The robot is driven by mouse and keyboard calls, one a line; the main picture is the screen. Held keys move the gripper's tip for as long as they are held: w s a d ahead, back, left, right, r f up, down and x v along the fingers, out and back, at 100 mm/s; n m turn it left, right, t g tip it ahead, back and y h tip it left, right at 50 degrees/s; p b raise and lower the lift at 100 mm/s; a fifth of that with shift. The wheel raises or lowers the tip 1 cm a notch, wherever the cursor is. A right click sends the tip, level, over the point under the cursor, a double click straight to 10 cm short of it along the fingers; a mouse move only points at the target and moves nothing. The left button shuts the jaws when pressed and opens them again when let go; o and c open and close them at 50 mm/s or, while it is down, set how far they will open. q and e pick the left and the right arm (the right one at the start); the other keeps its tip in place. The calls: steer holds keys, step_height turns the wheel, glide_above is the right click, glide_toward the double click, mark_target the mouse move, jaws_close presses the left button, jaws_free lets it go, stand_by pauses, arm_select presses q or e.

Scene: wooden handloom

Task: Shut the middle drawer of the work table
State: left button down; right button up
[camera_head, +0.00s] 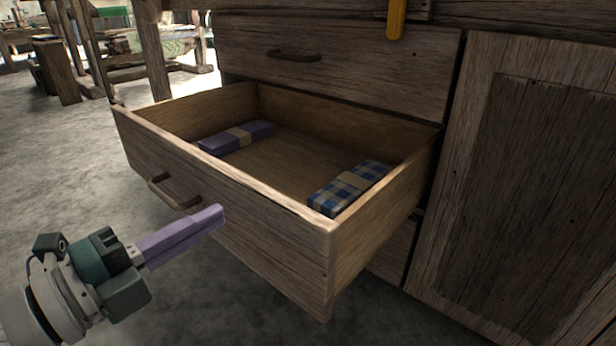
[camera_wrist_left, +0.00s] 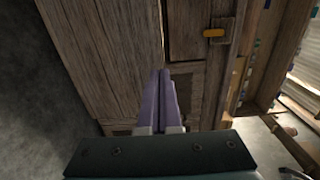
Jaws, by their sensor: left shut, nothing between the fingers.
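The middle drawer (camera_head: 235,225) of the work table (camera_head: 345,58) is pulled far out, with its front panel toward me. A dark handle (camera_head: 172,192) sits on its front. Inside lie a purple folded cloth bundle (camera_head: 236,137) and a blue checked cloth bundle (camera_head: 350,187). My left gripper (camera_head: 218,216) is shut and empty, its purple fingers in front of the drawer front, to the right of the handle. Whether the fingertips touch the panel I cannot tell. In the left wrist view the shut fingers (camera_wrist_left: 162,88) point at brown wood. My right gripper is not in view.
A shut upper drawer (camera_head: 330,60) is above, and part of a lower drawer (camera_head: 392,250) shows below. A cabinet door (camera_head: 525,190) stands at the right. A yellow object (camera_head: 396,18) hangs at the top edge. Grey floor (camera_head: 70,170) is open at the left.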

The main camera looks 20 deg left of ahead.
mark_target(253, 195)
arm_select(q)
steer(key=b+x, duration=0.1)
steer(key=x, duration=0.2)
steer(key=shift+w+d+f+b, duration=0.1)
steer(key=shift+w+d+b, duration=0.05)
steer(key=shift+w+b, duration=0.2)
steer(key=shift+w+d, duration=0.1)
steer(key=shift+w, duration=0.25)
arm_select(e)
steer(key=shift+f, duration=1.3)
